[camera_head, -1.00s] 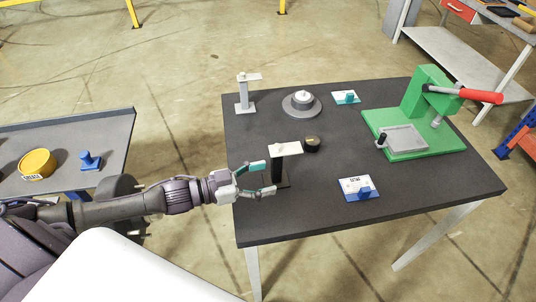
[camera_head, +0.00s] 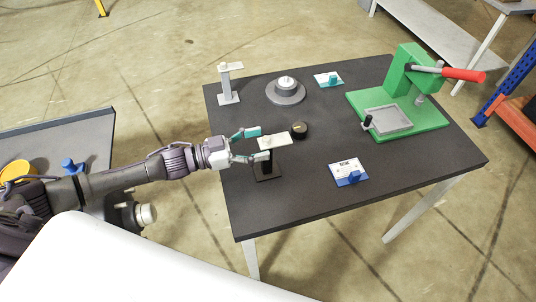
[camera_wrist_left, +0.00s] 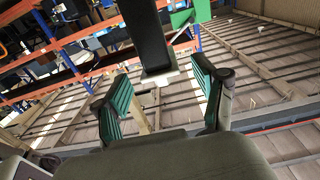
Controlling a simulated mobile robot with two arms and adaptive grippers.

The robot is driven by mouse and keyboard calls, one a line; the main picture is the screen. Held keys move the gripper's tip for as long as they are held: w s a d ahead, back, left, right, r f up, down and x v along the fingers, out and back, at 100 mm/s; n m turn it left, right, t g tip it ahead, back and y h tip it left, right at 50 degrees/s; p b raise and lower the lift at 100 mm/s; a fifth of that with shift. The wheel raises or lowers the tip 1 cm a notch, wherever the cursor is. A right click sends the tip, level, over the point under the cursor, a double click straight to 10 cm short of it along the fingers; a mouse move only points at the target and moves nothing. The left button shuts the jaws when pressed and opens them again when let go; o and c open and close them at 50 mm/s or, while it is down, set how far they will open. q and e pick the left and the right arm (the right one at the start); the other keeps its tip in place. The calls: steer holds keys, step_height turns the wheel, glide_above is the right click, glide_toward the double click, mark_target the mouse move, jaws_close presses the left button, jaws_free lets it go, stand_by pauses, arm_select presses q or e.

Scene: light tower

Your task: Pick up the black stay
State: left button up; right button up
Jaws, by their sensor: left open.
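The black stay (camera_head: 267,166) stands upright on the dark table, a black post on a flat base with a pale plate (camera_head: 275,141) at its top. My left gripper (camera_head: 257,144) is open and empty, at the left of the stay near its upper part. In the left wrist view the black post (camera_wrist_left: 149,38) shows ahead of the open green-padded fingers (camera_wrist_left: 160,75), roughly in line with the gap. I cannot tell whether a finger touches it. My right gripper is not in view.
A grey stay (camera_head: 228,84) stands at the back left, beside a round grey base (camera_head: 286,90). A small black cylinder (camera_head: 299,130) lies just right of the black stay. A blue-white holder (camera_head: 347,172), a teal-white holder (camera_head: 328,79) and a green press (camera_head: 400,100) stand further right.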

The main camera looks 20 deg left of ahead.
mark_target(277, 139)
arm_select(q)
steer(key=shift+w+d, duration=0.15)
steer(key=shift+w, duration=0.05)
steer(key=p+x, duration=0.2)
steer(key=x, duration=0.2)
steer(key=shift+w+d+f, duration=0.1)
steer(key=shift+d+f, duration=0.05)
steer(key=shift+d, duration=0.1)
steer(key=shift+w+d, duration=0.15)
steer(key=shift+d, duration=0.05)
steer(key=shift+a+f, duration=0.1)
steer(key=shift+c, duration=0.8)
jaws_close()
